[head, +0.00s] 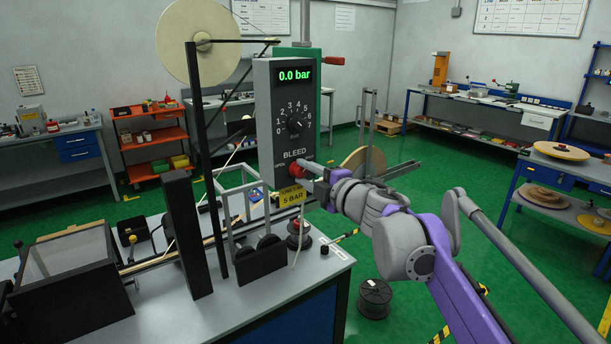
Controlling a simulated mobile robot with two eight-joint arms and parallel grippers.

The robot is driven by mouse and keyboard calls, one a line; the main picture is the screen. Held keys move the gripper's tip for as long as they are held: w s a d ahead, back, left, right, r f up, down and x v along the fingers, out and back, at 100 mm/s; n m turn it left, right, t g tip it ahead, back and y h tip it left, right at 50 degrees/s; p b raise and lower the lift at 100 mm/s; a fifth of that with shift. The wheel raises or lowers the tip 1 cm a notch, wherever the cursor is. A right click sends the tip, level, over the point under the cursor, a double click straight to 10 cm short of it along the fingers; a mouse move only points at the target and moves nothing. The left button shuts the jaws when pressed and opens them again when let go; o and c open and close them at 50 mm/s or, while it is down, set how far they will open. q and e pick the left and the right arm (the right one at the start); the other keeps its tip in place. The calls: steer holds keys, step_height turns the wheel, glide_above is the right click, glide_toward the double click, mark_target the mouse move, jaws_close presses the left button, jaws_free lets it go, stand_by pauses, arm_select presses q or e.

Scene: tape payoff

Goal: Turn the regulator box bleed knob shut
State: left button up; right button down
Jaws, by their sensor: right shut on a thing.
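The regulator box (266,105) is a dark grey upright panel on the bench, with a green display reading 0.0 bar. A black dial (294,123) sits in the middle of its scale. Below the BLEED label is the red bleed knob (297,169), partly hidden by my right gripper (309,172). That gripper reaches in from the right and is shut on the bleed knob. The knob's exact turn angle cannot be made out. My left gripper is not in view.
A yellow 5 BAR tag (292,197) hangs under the box. A red-topped button unit (299,234) sits near the bench's right edge. A black spool (375,298) lies on the green floor.

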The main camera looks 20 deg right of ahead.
stand_by(0.4)
steer(key=c, duration=0.5)
jaws_free()
steer(key=b+v, duration=0.1)
steer(key=v, duration=1)
steer(key=shift+w+m, duration=0.1)
steer(key=shift+m, duration=0.2)
